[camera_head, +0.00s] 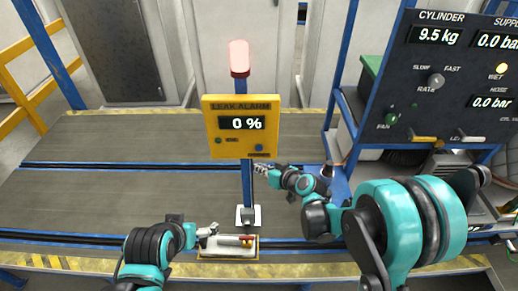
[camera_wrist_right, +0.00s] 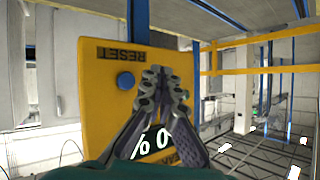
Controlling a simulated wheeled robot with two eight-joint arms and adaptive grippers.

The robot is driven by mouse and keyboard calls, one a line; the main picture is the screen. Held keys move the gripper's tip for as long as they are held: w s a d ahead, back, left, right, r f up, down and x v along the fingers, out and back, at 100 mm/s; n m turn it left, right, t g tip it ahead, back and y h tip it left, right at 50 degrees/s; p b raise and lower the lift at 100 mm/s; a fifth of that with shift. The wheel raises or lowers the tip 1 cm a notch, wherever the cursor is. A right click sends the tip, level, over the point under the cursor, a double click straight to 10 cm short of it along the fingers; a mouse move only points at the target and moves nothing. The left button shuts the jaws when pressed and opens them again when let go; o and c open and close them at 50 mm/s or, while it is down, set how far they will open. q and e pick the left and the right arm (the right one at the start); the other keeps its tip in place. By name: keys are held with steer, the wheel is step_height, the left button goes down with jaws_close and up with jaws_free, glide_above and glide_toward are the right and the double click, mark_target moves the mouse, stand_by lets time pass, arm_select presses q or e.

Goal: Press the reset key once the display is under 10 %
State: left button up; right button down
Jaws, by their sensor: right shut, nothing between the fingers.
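The yellow leak alarm box (camera_head: 215,142) stands on a blue post, and its display (camera_head: 242,123) reads 0 %. The reset key is the round blue button (camera_head: 258,147) at its lower right. In the right wrist view the blue reset key (camera_wrist_right: 125,80) sits beside the RESET label (camera_wrist_right: 125,53), uncovered. My right gripper (camera_head: 257,166) is shut and empty just below the box; in its wrist view its fingertips (camera_wrist_right: 155,72) appear right of the key, and I cannot tell the gap to the panel. My left gripper (camera_head: 212,230) is low, at a small tray; its jaw state is unclear.
The tray (camera_head: 228,255) holds a brass-ended piece (camera_head: 246,241). A pale red lamp (camera_head: 239,57) tops the box. A dark cylinder panel (camera_head: 455,75) with knobs and displays stands at right. A green button (camera_head: 218,141) is at the box's lower left. The grey deck is mostly clear.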

mark_target(253, 151)
steer(key=shift+w, duration=2.85)
steer(key=shift+w, duration=0.2)
steer(key=shift+w, duration=0.25)
steer(key=shift+w+b, duration=0.35)
steer(key=shift+w, duration=0.05)
steer(key=shift+s, duration=0.85)
